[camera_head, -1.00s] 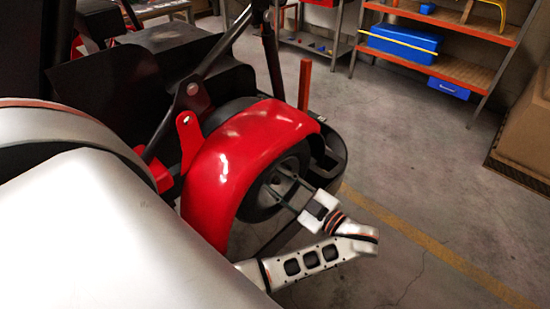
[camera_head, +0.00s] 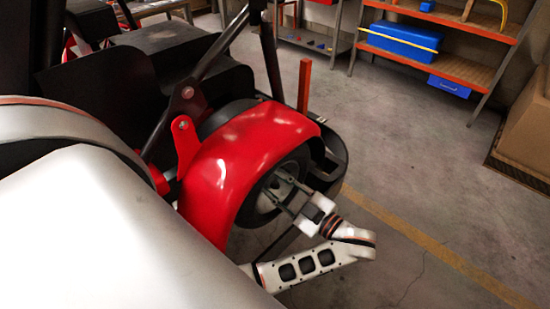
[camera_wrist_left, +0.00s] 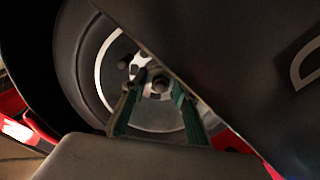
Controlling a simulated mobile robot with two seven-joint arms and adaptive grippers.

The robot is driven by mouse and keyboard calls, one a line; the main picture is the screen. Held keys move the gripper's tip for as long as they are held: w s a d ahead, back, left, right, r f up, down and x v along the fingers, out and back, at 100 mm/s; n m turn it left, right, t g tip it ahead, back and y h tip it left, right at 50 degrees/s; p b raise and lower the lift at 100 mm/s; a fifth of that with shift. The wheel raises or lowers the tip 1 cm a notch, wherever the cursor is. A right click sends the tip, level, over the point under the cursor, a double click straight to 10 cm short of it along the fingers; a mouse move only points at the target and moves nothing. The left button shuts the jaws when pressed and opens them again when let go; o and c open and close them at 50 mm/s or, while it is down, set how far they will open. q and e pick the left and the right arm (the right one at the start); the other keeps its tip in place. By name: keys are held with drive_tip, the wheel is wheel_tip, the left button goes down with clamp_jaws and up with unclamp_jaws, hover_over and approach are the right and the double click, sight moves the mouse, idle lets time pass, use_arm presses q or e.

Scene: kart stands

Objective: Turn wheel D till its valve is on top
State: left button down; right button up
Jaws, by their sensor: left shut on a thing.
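Wheel D (camera_head: 248,210), with a dark tyre and pale rim, sits under a red fender (camera_head: 222,170) on the kart. In the left wrist view the wheel (camera_wrist_left: 78,62) shows a pale ring and a hub with round holes. My left gripper (camera_head: 281,188) reaches the wheel's outer face from the right. Its two green-lined fingers (camera_wrist_left: 157,88) stand on either side of the hub centre and are shut on the wheel, though the exact contact is unclear. I cannot pick out the valve. The fender covers the wheel's top. My right gripper is not in view.
A dark panel with part of a pale letter (camera_wrist_left: 307,62) blocks the right of the wrist view. A dark bumper (camera_head: 333,165) curves beside the wheel. An orange post (camera_head: 304,85) stands behind.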

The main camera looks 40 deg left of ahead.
use_arm(q)
drive_tip(key=shift+n, duration=0.3)
drive_tip(key=n, duration=0.3)
drive_tip(key=shift+n, duration=1.7)
drive_tip(key=c, duration=1.9)
unclamp_jaws()
drive_tip(key=shift+a, duration=0.1)
